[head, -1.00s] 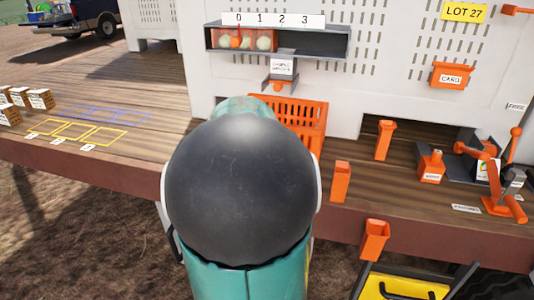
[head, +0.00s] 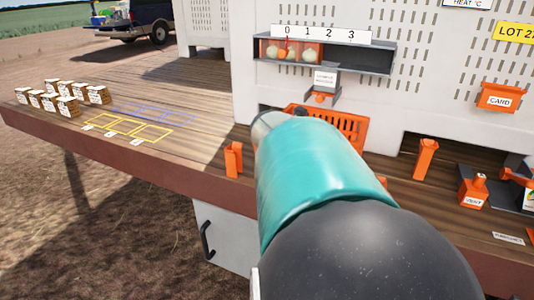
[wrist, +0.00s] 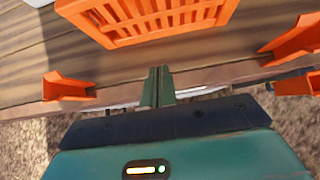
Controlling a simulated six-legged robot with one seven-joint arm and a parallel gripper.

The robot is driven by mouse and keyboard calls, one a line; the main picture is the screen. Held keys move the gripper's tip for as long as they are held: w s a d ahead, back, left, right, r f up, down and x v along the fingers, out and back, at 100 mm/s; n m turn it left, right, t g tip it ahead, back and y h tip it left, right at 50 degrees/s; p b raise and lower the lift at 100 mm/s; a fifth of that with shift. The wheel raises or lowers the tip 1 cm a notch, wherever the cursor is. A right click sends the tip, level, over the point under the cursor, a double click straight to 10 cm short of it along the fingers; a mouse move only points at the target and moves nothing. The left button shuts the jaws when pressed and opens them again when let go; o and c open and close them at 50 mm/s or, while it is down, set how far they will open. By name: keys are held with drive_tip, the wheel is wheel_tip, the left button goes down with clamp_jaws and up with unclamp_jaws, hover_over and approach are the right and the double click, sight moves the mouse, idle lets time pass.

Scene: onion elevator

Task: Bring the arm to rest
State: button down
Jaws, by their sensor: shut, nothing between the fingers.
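My arm shows large in the head view as a teal link and a dark rounded joint, reaching over the deck edge toward the orange slatted crate (head: 350,127). My gripper (wrist: 157,72) shows in the wrist view with its two green fingers together and nothing between them. It is over the front edge of the wooden deck, just short of the orange crate (wrist: 150,30). In the head view the gripper is hidden behind my arm.
An orange holder (head: 233,158) stands at the deck edge left of my arm, another (head: 425,158) to the right. Several small labelled boxes (head: 62,98) stand at the far left beside yellow outlined squares (head: 120,125). A shelf numbered 0 to 3 (head: 350,57) is on the white wall.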

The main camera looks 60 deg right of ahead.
drive_tip(key=shift+a, duration=0.2)
drive_tip(key=w+a+f+m+t+y, duration=0.15)
drive_tip(key=w+a+m, duration=0.3)
drive_tip(key=a, duration=0.75)
drive_tip(key=w+a+m+t+y, duration=0.25)
drive_tip(key=a+m, duration=0.35)
drive_tip(key=a, duration=0.5)
drive_tip(key=s+a+f+m+y, duration=0.1)
drive_tip(key=a+m, duration=0.3)
drive_tip(key=a, duration=0.6)
drive_tip(key=s+a+f+m+y, duration=0.1)
drive_tip(key=a+m, duration=0.4)
drive_tip(key=a, duration=0.5)
drive_tip(key=s+y, duration=0.1)
drive_tip(key=y, duration=0.1)
drive_tip(key=shift+s+a+f+y, duration=0.15)
drive_tip(key=shift+s+f+y, duration=0.05)
drive_tip(key=shift+s+y, duration=0.2)
drive_tip(key=shift+d+m, duration=0.2)
drive_tip(key=shift+m, duration=0.05)
